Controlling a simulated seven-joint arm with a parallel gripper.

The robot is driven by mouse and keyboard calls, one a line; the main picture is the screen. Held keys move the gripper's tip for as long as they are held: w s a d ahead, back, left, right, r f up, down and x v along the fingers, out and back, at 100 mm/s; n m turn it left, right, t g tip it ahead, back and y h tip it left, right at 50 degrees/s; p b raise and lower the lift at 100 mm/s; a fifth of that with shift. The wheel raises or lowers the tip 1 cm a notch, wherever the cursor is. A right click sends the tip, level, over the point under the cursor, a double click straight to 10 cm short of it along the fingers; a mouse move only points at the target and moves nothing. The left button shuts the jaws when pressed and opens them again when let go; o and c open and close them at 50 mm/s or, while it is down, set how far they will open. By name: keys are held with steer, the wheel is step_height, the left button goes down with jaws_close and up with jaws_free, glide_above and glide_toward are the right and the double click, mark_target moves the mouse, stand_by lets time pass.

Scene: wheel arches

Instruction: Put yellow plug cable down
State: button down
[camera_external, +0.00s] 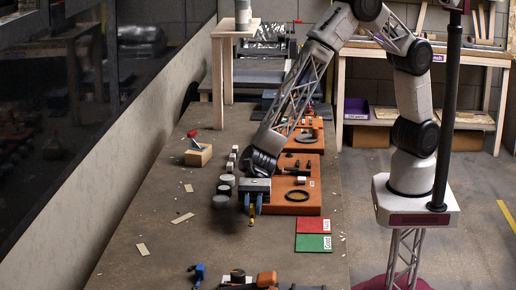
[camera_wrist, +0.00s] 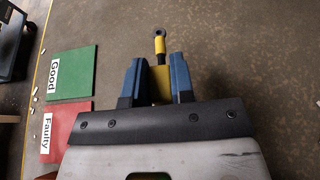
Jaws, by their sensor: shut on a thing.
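My gripper (camera_external: 253,205) has two blue fingers and is over the brown workbench, left of an orange board. In the wrist view my gripper (camera_wrist: 159,68) is shut on the yellow plug cable (camera_wrist: 160,84), whose thick yellow body sits between the fingers. A thin dark neck and a narrower yellow end stick out past the fingertips. In the external view the yellow plug cable (camera_external: 251,221) shows just below the fingers, close to the bench top. I cannot tell whether it touches the bench.
A green "Good" panel (camera_external: 313,243) and a red panel (camera_external: 313,226) lie right of my gripper; the wrist view reads "Faulty" on the red panel (camera_wrist: 62,128). Orange boards with parts (camera_external: 312,170) and grey round pieces (camera_external: 220,202) are close by. The bench toward the front left is mostly clear.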

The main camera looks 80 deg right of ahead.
steer(key=shift+s+a+r, duration=0.1)
steer(key=shift+s+a, duration=0.05)
steer(key=shift+s, duration=0.45)
steer(key=s, duration=0.3)
steer(key=s+a, duration=0.1)
steer(key=s, duration=0.7)
steer(key=shift+a+r, duration=0.2)
steer(key=shift+r, duration=0.1)
steer(key=s, duration=0.4)
steer(key=s+d, duration=0.1)
steer(key=s, duration=0.8)
steer(key=shift+d+f, duration=0.15)
steer(key=shift+f, duration=0.1)
steer(key=shift+w, duration=0.1)
glide_above(309, 258)
steer(key=shift+s+d+f, duration=0.25)
steer(key=shift+d+f, duration=0.1)
steer(key=shift+f, duration=0.35)
steer(key=shift+w+a, duration=0.1)
steer(key=shift+a, duration=0.1)
steer(key=shift+w+a+f, duration=0.1)
steer(key=shift+a+f, duration=0.1)
steer(key=shift+f, duration=1.6)
